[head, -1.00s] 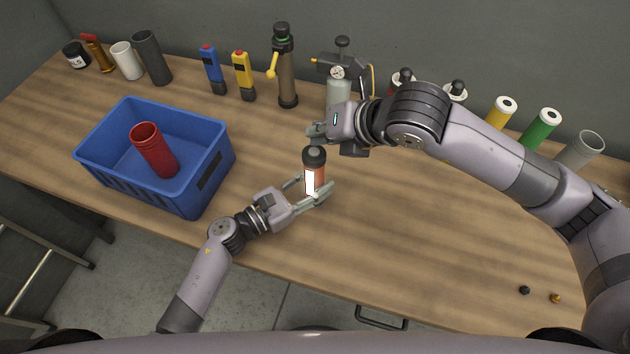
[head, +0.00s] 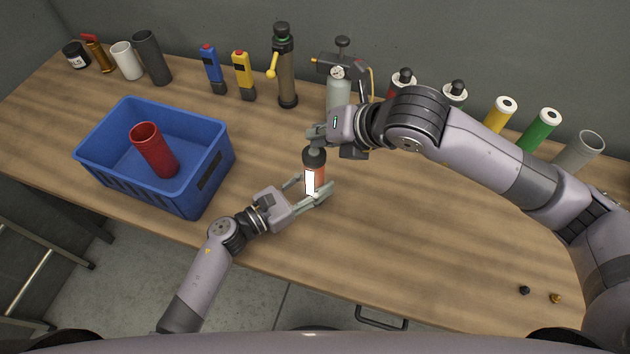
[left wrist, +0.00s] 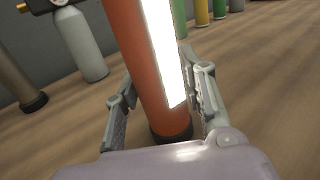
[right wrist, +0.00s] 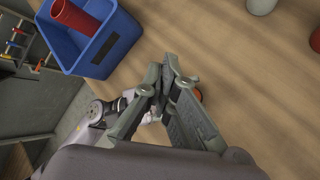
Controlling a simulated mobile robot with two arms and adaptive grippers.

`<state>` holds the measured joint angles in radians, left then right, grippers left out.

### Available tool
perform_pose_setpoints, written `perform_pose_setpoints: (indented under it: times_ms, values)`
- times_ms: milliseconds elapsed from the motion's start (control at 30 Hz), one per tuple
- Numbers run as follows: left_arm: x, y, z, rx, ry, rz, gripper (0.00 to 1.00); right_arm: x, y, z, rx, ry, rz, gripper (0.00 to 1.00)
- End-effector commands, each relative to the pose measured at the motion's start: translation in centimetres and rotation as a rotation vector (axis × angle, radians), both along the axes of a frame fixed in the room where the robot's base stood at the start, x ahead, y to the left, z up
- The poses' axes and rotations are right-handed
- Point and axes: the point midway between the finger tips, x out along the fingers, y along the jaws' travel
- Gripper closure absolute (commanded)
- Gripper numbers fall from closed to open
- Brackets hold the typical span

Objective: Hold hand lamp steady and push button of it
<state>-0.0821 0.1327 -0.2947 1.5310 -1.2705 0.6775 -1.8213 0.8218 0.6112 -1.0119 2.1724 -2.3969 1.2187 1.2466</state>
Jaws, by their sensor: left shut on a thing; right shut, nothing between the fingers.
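The hand lamp (head: 314,173) stands upright near the table's middle, with an orange body, a dark top and a bright white lit strip. My left gripper (head: 308,193) is shut around its lower body; the left wrist view (left wrist: 160,100) shows a finger on each side of the orange tube. My right gripper (head: 314,137) is shut and empty, its fingertips just above the lamp's dark top. In the right wrist view the closed fingers (right wrist: 168,75) hide most of the lamp, with only a bit of orange showing. I cannot tell whether the fingertips touch the button.
A blue crate (head: 196,198) with a red tube (head: 155,152) in it stands to the left. Bottles, tubes and a grey sprayer (head: 340,90) line the back. Two small knobs (head: 524,290) lie at the front right.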

Motion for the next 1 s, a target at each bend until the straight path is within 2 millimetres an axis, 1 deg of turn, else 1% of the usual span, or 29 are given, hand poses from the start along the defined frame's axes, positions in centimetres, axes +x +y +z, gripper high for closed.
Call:
perform_pose_setpoints:
  times_ms: [467, 767, 1000]
  values:
    - [-0.02, 0.01, -0.06, 0.001, 0.001, 0.000, 0.97, 0.00, 0.01, -0.01, 0.000, 0.000, 0.000, 1.00]
    - [-0.02, 0.01, -0.06, 0.001, 0.001, 0.000, 0.97, -0.03, 0.01, -0.86, 0.000, 0.001, 0.000, 1.00]
    - [-0.02, 0.01, -0.05, 0.001, 0.001, 0.000, 0.97, -0.01, 0.01, -0.89, 0.000, 0.000, 0.000, 1.00]
